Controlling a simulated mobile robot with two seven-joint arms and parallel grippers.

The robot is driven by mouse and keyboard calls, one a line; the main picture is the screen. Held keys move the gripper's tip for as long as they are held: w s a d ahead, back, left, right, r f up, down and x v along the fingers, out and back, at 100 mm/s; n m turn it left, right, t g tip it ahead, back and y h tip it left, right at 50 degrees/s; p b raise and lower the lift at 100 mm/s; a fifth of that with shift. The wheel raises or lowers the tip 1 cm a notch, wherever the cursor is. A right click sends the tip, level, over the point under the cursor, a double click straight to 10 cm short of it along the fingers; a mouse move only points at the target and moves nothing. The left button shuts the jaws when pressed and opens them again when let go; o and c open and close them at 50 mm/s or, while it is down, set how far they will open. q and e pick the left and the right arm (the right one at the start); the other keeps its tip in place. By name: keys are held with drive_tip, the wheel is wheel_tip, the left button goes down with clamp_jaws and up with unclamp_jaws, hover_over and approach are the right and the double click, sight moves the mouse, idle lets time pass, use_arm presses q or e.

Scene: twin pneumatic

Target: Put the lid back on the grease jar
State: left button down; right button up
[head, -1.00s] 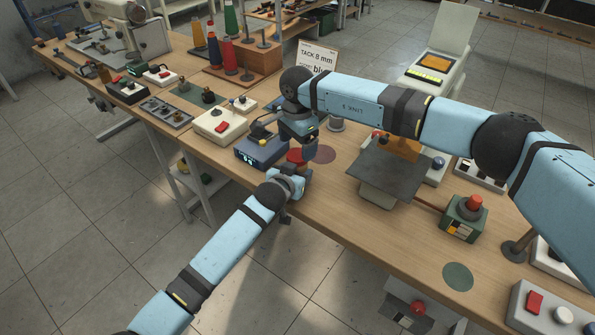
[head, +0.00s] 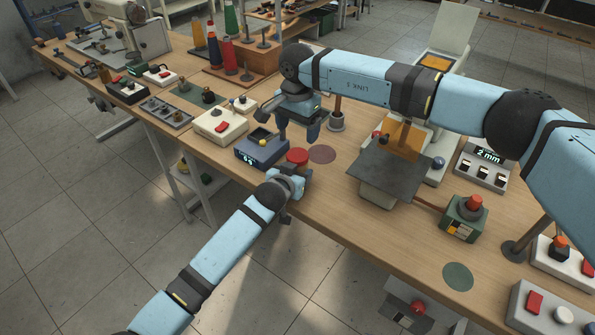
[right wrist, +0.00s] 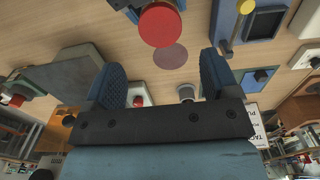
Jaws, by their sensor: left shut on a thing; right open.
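A red round lid (head: 297,156) shows at the table's front edge, and it also shows from above in the right wrist view (right wrist: 160,25). It appears to sit level on top of the grease jar, whose body is mostly hidden below it. My left gripper (head: 303,178) is at the table edge just below the red lid, shut on what appears to be the jar; its fingertips are largely hidden. My right gripper (head: 298,130) is open and empty above and behind the lid. Its two spread fingers show with nothing between them in the right wrist view (right wrist: 161,80).
A blue box with a display (head: 262,150) and a yellow knob stands just left of the lid. A flat brown-red disc (head: 322,154) lies to its right, bare. A dark tilted plate (head: 388,175) and a green box with a red button (head: 464,218) stand farther right.

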sight(298, 154)
drive_tip(key=shift+f, duration=0.1)
drive_tip(key=shift+f, duration=3.95)
drive_tip(key=shift+c, duration=0.5)
drive_tip(key=c, duration=0.8)
drive_tip(key=shift+m, duration=1.6)
drive_tip(key=shift+c, duration=0.2)
drive_tip(key=o, duration=1)
drive_tip(key=shift+r, duration=0.15)
